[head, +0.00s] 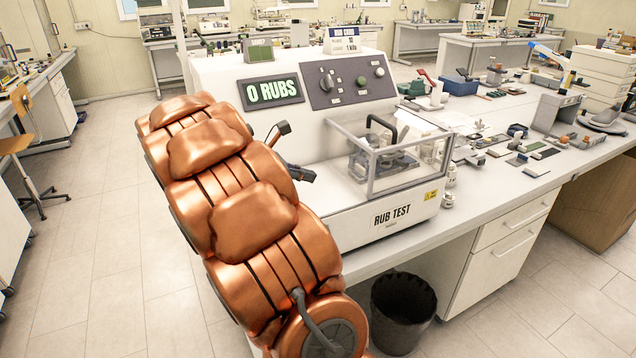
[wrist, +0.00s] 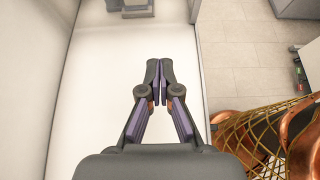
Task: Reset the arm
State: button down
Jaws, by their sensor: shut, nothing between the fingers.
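My arm, copper coloured, stretches across the left half of the head view. My gripper (head: 301,174) shows only in part beyond it, as a dark tip in front of the rub test machine (head: 225,72). In the wrist view my gripper (wrist: 159,70) points away from the camera, its two dark fingers together at the tips with nothing between them. Below it is a plain white surface (wrist: 110,80), and it appears apart from that surface. The machine's display reads 0 RUBS.
A clear-sided guard (head: 405,165) encloses the machine's rubbing part. The white bench (head: 480,205) to the right holds several small tools and samples. A black waste bin (head: 402,310) stands on the floor below. Tiled floor (head: 105,230) is open at the left.

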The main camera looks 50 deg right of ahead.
jog(key=shift+w+a+r, duration=0.15)
jog(key=shift+a+r, duration=0.1)
jog(key=shift+a, duration=0.1)
jog(key=s+a+f+m+t+y, duration=0.1)
jog(key=s+a+f+m+y, duration=0.2)
jog(key=s+a, duration=0.5)
jog(key=s+a+f+m+t+y, duration=0.1)
jog(key=s+a+f+m+y, duration=0.2)
jog(key=s+a, duration=0.5)
jog(key=s+a+f+m+t+y, duration=0.1)
jog(key=s+a+f+m+y, duration=0.2)
jog(key=a, duration=1.7)
jog(key=s+m+y, duration=0.2)
jog(key=s+m, duration=0.2)
jog(key=shift+s, duration=0.4)
jog(key=shift+d+f, duration=0.1)
jog(key=shift+d, duration=0.05)
